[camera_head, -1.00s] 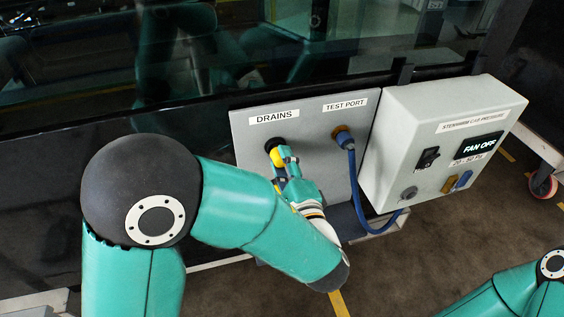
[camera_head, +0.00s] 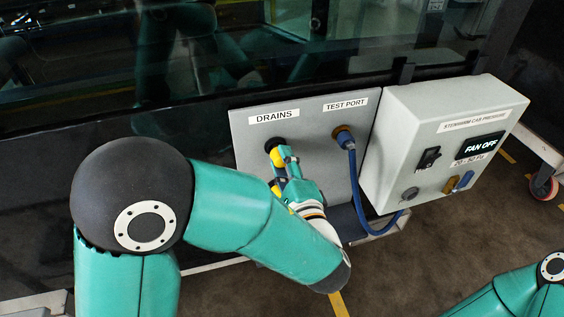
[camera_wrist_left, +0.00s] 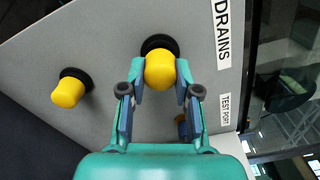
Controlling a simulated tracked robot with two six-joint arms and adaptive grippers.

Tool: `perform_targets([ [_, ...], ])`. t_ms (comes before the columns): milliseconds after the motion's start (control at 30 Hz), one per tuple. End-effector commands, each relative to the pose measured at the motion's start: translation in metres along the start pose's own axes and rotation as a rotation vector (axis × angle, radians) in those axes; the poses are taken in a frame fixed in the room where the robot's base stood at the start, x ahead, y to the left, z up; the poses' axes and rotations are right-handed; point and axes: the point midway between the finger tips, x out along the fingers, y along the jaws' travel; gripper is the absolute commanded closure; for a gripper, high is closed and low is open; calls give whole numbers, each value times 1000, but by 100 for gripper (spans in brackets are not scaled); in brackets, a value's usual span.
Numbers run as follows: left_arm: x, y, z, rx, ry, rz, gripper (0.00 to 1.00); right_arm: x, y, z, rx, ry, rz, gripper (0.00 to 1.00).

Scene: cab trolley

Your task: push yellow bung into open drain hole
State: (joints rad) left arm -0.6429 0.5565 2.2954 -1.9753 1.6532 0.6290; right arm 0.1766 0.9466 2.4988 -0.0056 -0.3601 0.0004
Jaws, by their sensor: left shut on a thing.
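The yellow bung (camera_wrist_left: 160,71) is between the fingertips of my left gripper (camera_wrist_left: 161,78), which is shut on it. It also shows in the head view (camera_head: 277,157), just below the black-ringed upper drain hole (camera_head: 273,144) under the DRAINS label. In the left wrist view the bung lies in front of the black ring (camera_wrist_left: 158,43) and overlaps its lower part. The bung hides most of the opening, so I cannot tell whether its tip is inside. My right gripper is out of view.
A second yellow bung (camera_wrist_left: 68,93) sits at another black-ringed drain. A blue hose (camera_head: 353,180) hangs from the test port (camera_head: 342,132) to the right of my gripper. A grey control box (camera_head: 440,140) reading FAN OFF stands out farther right.

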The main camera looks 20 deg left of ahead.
Motion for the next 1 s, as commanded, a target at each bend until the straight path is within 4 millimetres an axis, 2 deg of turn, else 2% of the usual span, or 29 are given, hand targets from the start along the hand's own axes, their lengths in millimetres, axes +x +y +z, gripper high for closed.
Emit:
perform_targets([
  [333, 0, 1, 0, -1, 0, 0, 92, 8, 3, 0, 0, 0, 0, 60],
  [1000, 4, 0, 0, -1, 0, 1, 92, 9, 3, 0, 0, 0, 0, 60],
])
